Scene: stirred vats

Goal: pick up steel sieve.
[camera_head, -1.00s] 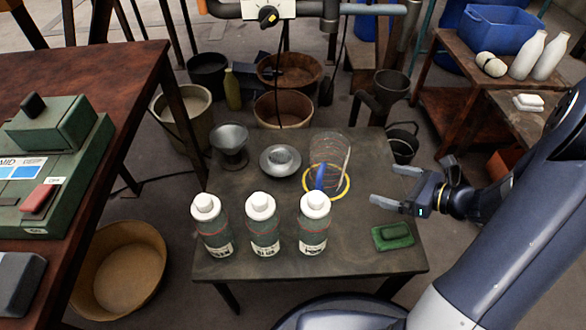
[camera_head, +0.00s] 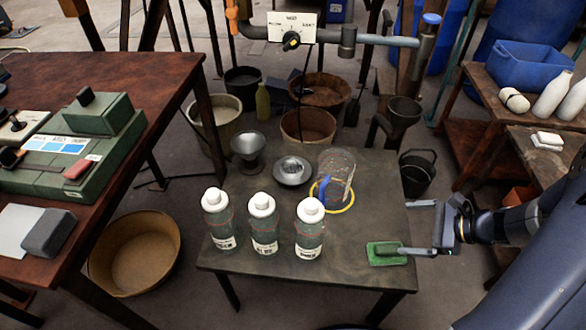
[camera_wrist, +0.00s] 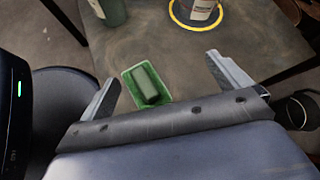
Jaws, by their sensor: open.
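Two grey steel pieces stand on the small dark table (camera_head: 345,270). One is a wide-rimmed round dish (camera_head: 292,171) with a raised middle; the other is a funnel-shaped cup on a foot (camera_head: 248,150), to its left. I cannot tell for sure which is the sieve. Neither shows in the wrist view. My gripper (camera_head: 415,227) is open and empty at the table's right edge, well right of both pieces. In the wrist view its fingers (camera_wrist: 160,72) are spread, with a green tray holding a dark green block (camera_wrist: 150,85) between them in the picture.
Three white-capped bottles (camera_head: 263,225) stand along the table's front. A clear jug (camera_head: 337,172) with a yellow ring base is between my gripper and the dish. The green tray (camera_head: 384,254) lies near the right edge. A pipe with a dial (camera_head: 291,40) crosses behind, above tubs.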

